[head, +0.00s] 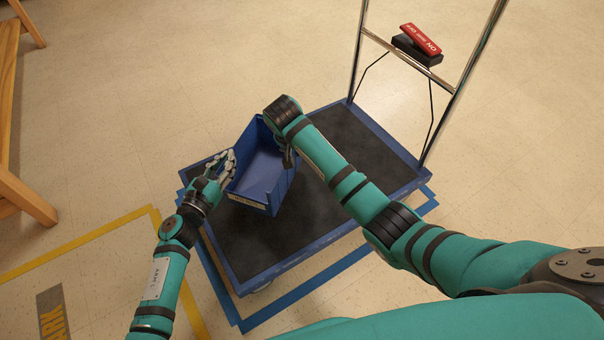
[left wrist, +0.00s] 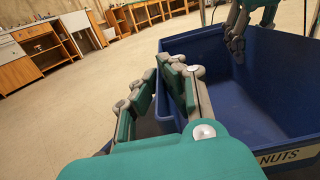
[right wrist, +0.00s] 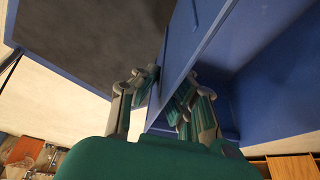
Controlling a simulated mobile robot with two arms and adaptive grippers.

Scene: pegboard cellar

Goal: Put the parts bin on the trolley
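The blue parts bin (head: 262,172) is over the left part of the trolley (head: 245,245), a dark deck with a blue edge. I cannot tell whether it touches the deck. My left gripper (head: 229,166) is shut on the bin's left wall; in the left wrist view its fingers straddle the wall of the bin (left wrist: 240,105), labelled NUTS. My right gripper (head: 287,155) is shut on the opposite wall, partly hidden by its arm; in the right wrist view its fingers pinch the wall of the bin (right wrist: 195,45). The bin looks empty.
Blue and yellow floor tape (head: 85,238) surrounds the area. A wooden bench (head: 22,195) stands at the left. The deck is clear right of and in front of the bin.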

